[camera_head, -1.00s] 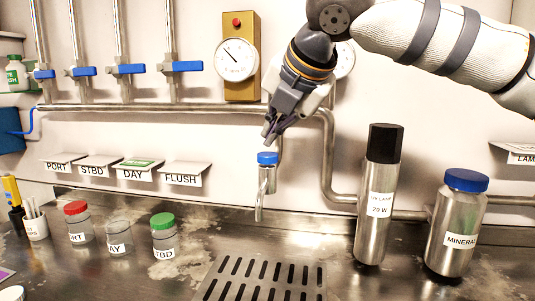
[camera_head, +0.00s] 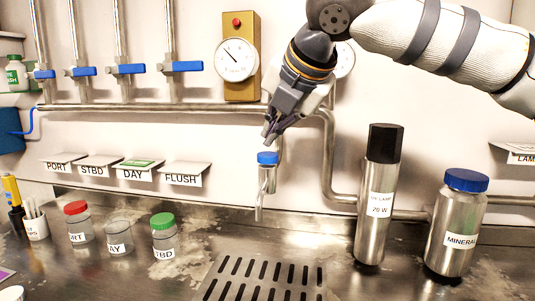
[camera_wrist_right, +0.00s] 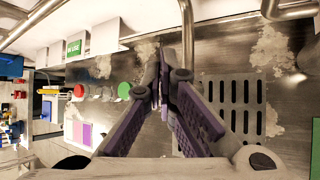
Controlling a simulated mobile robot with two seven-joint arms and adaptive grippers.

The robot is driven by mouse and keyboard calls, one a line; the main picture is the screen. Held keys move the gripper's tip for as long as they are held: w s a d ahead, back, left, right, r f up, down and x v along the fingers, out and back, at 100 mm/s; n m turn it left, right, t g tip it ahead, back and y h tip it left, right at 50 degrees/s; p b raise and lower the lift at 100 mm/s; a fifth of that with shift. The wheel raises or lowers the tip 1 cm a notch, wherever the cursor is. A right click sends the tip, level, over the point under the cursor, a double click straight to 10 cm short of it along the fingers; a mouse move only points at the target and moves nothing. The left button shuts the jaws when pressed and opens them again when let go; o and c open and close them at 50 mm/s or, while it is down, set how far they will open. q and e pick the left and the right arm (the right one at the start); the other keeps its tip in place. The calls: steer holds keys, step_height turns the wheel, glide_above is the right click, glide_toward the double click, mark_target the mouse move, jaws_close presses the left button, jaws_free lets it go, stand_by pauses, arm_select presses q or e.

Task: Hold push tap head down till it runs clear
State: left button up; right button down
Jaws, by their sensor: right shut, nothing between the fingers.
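The push tap has a blue round head (camera_head: 267,158) on a short metal body, with a thin spout (camera_head: 260,205) pointing down over the drain grate (camera_head: 265,278). My right gripper (camera_head: 270,135) comes down from above, its shut, empty fingers just over the blue head. I cannot tell whether the fingertips touch the head. In the right wrist view the gripper's fingers (camera_wrist_right: 163,88) meet at the tips, and the blue head is not visible there. No clear water stream shows below the spout. My left gripper is not in view.
Lidded jars, red (camera_head: 76,222) and green (camera_head: 164,237), stand at left beside an open jar (camera_head: 118,238). A dark-capped UV lamp cylinder (camera_head: 378,195) and a blue-lidded mineral bottle (camera_head: 456,222) stand at right. Pipes run along the wall behind.

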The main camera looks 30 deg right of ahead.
mark_target(273, 153)
stand_by(0.3)
steer(key=shift+f, duration=0.4)
steer(key=shift+f, duration=0.6)
stand_by(2.7)
stand_by(0.5)
steer(key=shift+r, duration=1)
steer(key=shift+r, duration=0.1)
steer(key=shift+r, duration=2.4)
